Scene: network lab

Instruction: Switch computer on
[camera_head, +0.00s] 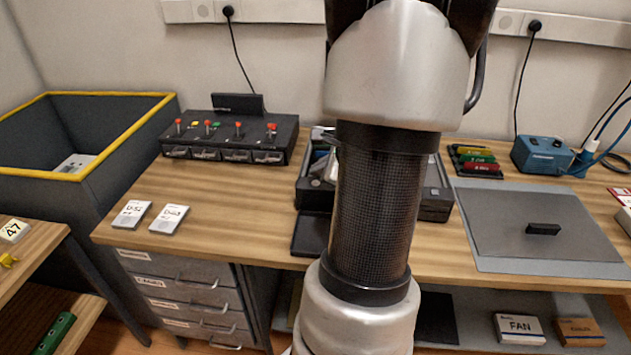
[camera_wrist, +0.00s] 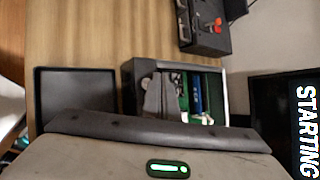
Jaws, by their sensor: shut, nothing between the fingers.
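The computer is an open dark case (camera_head: 434,203) on the bench, mostly hidden behind my arm in the head view. In the wrist view the case (camera_wrist: 131,92) shows a green board and a blue part inside. My gripper (camera_wrist: 161,93) is shut and empty, with its grey fingers over the case near its left part in the wrist view. I cannot tell whether the fingertips touch anything. A black screen (camera_wrist: 268,115) at the right of the wrist view reads "STARTING". No power button can be made out.
A black box with red-tipped levers (camera_head: 228,137) stands left of the case. Two white cards (camera_head: 169,219) lie at the front left. A grey mat (camera_head: 500,215) with a small black block (camera_head: 543,229) and a blue device (camera_head: 541,155) are at right. A dark tray (camera_wrist: 75,88) adjoins the case.

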